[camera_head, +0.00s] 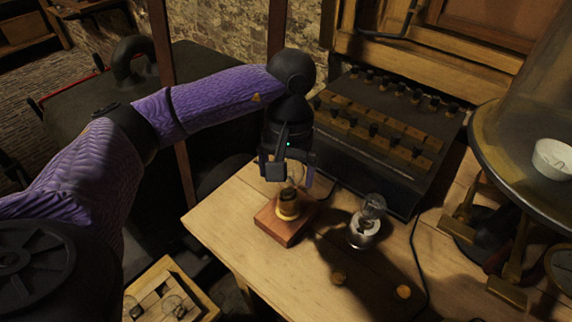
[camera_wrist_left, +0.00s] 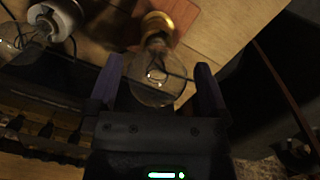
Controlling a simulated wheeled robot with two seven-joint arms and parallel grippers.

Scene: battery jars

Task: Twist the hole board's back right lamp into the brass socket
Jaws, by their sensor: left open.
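The brass socket (camera_head: 287,213) stands on a small red-brown wooden block (camera_head: 271,228) on the table. A clear glass lamp (camera_wrist_left: 152,76) sits upright at the socket, its dark base at the brass ring (camera_wrist_left: 170,15); how deep its thread is seated I cannot tell. My left gripper (camera_head: 290,178) points down over the socket. In the left wrist view its open fingers (camera_wrist_left: 158,84) stand on either side of the glass, with gaps visible. My right gripper is out of view.
Another clear lamp (camera_head: 374,206) stands in a pale round holder (camera_head: 363,235) right of the block. A dark sloped console (camera_head: 380,140) with several knobs stands behind. A glass dome (camera_head: 520,90) is at the right.

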